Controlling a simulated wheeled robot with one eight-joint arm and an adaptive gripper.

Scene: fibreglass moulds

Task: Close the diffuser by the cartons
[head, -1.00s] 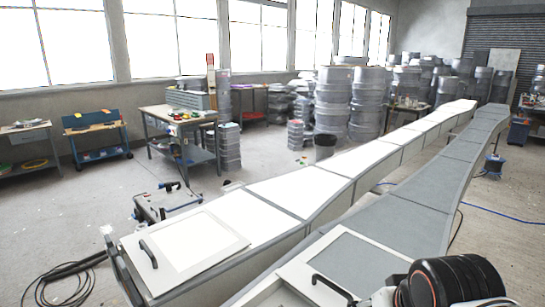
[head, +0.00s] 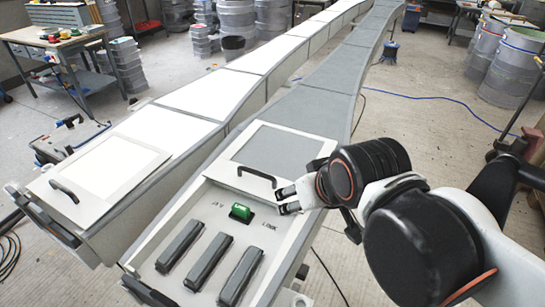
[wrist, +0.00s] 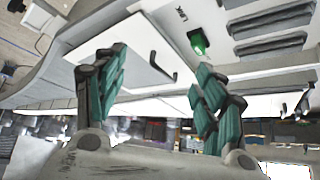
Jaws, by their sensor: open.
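Two long moulds lie side by side, each with a handled panel at its near end; which one is the diffuser is not clear, and I make out no cartons for certain. The right panel (head: 278,152) has a pale frame, a grey centre and a black handle (head: 257,174). The left panel (head: 108,166) is white with a black handle (head: 63,190). My gripper (head: 287,199) is open and empty beside the right handle, apart from it as far as I can tell. In the wrist view the open fingers (wrist: 160,62) frame a handled panel (wrist: 112,48).
A control face with a green switch (head: 241,211), a LINK label and several dark bars (head: 208,262) lies nearest me. A workbench (head: 60,38) and stacked drums stand at the back left. More drums (head: 512,68) and a blue cable (head: 440,98) are at the right.

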